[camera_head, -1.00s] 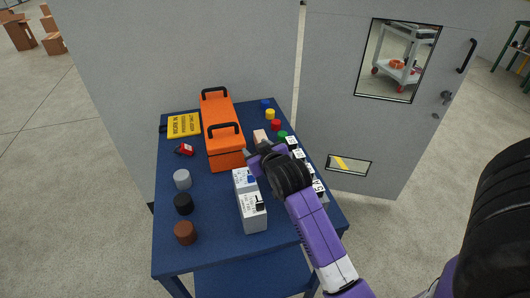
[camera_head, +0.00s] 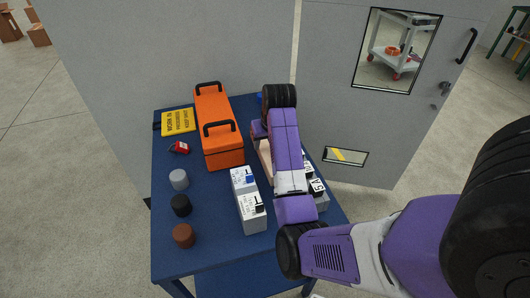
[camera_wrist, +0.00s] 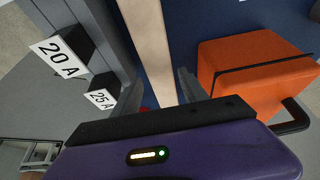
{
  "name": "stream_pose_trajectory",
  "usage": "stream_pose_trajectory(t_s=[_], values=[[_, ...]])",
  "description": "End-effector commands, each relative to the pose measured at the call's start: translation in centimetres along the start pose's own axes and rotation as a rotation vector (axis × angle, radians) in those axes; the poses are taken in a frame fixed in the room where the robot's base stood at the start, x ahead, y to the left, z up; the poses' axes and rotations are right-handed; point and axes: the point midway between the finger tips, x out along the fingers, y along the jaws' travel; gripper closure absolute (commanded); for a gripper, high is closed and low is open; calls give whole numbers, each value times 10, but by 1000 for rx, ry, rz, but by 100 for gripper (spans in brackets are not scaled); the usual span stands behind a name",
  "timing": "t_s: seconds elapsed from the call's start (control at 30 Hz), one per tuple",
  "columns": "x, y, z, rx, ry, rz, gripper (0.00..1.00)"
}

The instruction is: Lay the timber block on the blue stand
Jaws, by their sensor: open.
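The timber block (camera_head: 265,160) is pale wood and shows partly behind my arm in the head view, among the things on the blue stand (camera_head: 215,222). In the wrist view the long block (camera_wrist: 148,40) runs down from the top edge to between the fingers of my gripper (camera_wrist: 160,95). The fingers are apart, one on each side of the block, and I see a gap at the right finger. The block's lower end is hidden by the gripper body. My arm hides the gripper tips in the head view.
An orange toolbox (camera_head: 218,130) stands left of my arm, close to the right finger in the wrist view. White-grey breakers (camera_head: 249,205) stand at the front middle. Labelled breakers (camera_wrist: 75,55) are close on the left finger's side. Several small cylinders (camera_head: 181,205) line the left.

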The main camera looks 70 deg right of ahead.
Motion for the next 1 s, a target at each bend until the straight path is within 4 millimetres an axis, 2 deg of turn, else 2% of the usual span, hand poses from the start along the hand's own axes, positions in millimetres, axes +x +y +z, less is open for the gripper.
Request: stream_pose_trajectory(t_s=[0.3, 0.6, 0.63, 0.87, 0.9, 1.0], values=[[42, 0, 4, 0, -1, 0, 49], [48, 0, 4, 0, 2, 0, 49], [48, 0, 4, 0, 2, 0, 51], [48, 0, 4, 0, 1, 0, 96], [48, 0, 4, -1, 1, 0, 100], [47, 0, 3, 0, 3, 0, 100]])
